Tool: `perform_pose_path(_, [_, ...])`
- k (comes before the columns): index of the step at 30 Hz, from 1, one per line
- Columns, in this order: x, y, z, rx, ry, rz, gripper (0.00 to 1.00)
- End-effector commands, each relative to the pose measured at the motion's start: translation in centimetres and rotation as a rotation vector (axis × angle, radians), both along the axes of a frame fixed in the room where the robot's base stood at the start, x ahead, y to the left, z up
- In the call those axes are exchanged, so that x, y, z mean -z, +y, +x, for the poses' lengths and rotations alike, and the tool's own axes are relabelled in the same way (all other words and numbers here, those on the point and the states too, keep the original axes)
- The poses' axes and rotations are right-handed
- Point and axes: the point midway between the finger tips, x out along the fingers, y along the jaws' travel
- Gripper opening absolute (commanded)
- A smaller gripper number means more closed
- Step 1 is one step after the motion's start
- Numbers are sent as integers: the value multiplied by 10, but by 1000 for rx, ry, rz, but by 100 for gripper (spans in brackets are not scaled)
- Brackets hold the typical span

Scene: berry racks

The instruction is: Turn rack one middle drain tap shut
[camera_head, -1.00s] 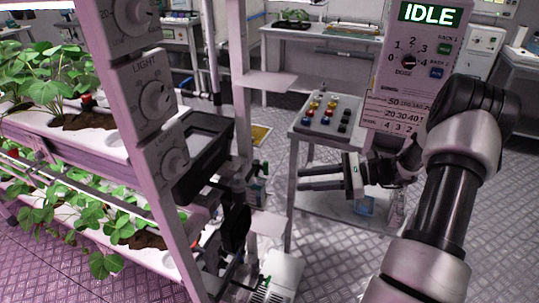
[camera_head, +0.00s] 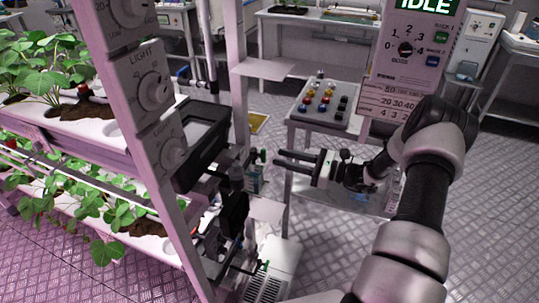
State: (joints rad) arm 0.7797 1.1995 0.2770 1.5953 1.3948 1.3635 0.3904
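A small tap with a green handle (camera_head: 262,156) sits at the right end of the plant rack's (camera_head: 182,206) middle level, beside dark pipework. A second green handle (camera_head: 266,265) shows lower down, above a pale ribbed box. My gripper (camera_head: 277,158) reaches in from the right with its two dark fingers pointing left. The fingers are apart with nothing between them. Their tips are just right of the upper green handle in the picture; I cannot tell whether they touch it. The handle is too small to read its turn angle clearly.
The rack post with LIGHT dials (camera_head: 149,92) and a dark tray-like box (camera_head: 203,140) stand left of the tap. A small table with coloured knobs (camera_head: 316,117) stands behind my gripper. The dose panel (camera_head: 408,50) is above my arm. Open floor lies at lower right.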

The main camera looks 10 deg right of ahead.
Motion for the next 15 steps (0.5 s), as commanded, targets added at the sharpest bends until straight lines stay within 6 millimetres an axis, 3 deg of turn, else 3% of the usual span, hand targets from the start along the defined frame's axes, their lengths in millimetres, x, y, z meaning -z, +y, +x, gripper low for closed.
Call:
perform_pose_path(6, [1,32,21,-2,0,-1,30])
perform_pose_path(15, [0,46,31,0,-1,-1,30])
